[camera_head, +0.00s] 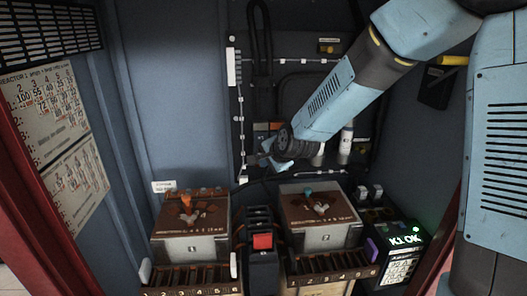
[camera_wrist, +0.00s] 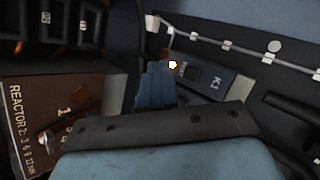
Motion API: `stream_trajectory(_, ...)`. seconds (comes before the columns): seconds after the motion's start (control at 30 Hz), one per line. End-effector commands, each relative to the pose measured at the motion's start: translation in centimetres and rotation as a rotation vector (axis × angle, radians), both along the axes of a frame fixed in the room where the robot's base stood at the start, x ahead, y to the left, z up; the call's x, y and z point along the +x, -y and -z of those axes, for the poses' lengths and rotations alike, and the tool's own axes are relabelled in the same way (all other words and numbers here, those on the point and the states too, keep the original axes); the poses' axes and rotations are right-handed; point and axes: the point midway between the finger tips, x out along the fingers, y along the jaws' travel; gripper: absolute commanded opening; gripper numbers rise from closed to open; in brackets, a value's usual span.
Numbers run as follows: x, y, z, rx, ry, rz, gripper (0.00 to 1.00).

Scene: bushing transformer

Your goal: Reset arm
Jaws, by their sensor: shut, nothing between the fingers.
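My light-blue arm comes in from the upper right in the head view. My gripper (camera_head: 276,156) is in front of the dark back panel, above and between two brown-topped boxes. It is shut and empty, and touches nothing that I can make out. In the wrist view the blue fingers of my gripper (camera_wrist: 156,86) are together beyond the dark wrist edge. The left box (camera_head: 192,215) has an orange piece on top. The right box (camera_head: 320,210) has a teal piece and pale pieces on top.
A black unit with a red block (camera_head: 262,241) stands between the boxes. Numbered slotted racks (camera_head: 195,280) lie in front. White bottles (camera_head: 346,138) are by the panel.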

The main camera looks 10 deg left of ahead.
Motion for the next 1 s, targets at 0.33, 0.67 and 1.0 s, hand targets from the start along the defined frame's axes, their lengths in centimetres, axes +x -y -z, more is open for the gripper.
stream_trajectory(0.33, -0.2, 0.8, -0.7, -0.027, 0.010, -0.009, 0.00)
stream_trajectory(0.67, -2.9, 8.8, -5.6, -0.287, 0.070, -0.100, 0.00)
stream_trajectory(1.0, -8.4, 18.1, -10.6, -0.548, 0.082, -0.196, 0.00)
